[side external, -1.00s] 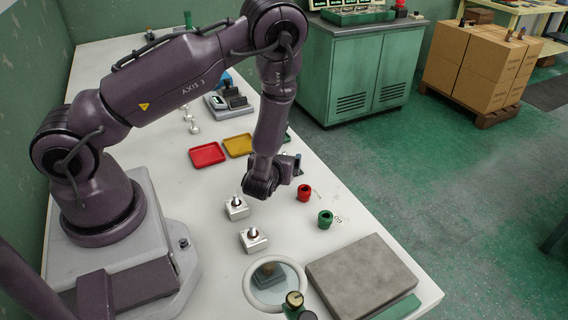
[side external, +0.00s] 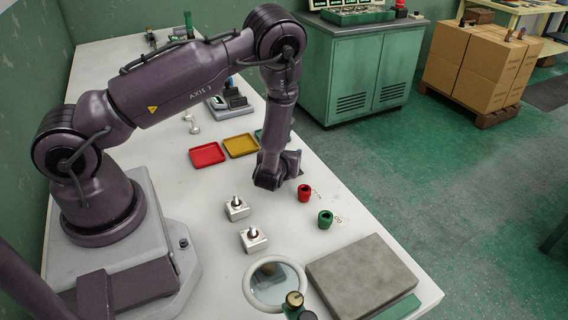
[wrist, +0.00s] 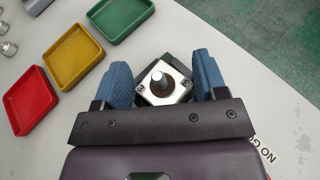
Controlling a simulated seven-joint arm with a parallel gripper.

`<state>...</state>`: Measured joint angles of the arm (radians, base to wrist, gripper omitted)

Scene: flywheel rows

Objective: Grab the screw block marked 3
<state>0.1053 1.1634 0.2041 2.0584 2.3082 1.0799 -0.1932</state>
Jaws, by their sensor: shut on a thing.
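A screw block (wrist: 162,82) with a pale square top, dark sides and an upright screw sits between the blue fingers of my gripper (wrist: 164,84) in the wrist view. The fingers are shut on it from left and right. In the side view my wrist hides the held block. Two other screw blocks stand upright on the table there, an upper one (side external: 236,209) and a lower one (side external: 253,240), both nearer the camera than my wrist.
A red tray (wrist: 31,100), a yellow tray (wrist: 75,56) and a green tray (wrist: 121,16) lie left of the held block. A red knob (side external: 304,193) and a green knob (side external: 325,219) stand near the table's right edge. A grey slab (side external: 361,275) lies in front.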

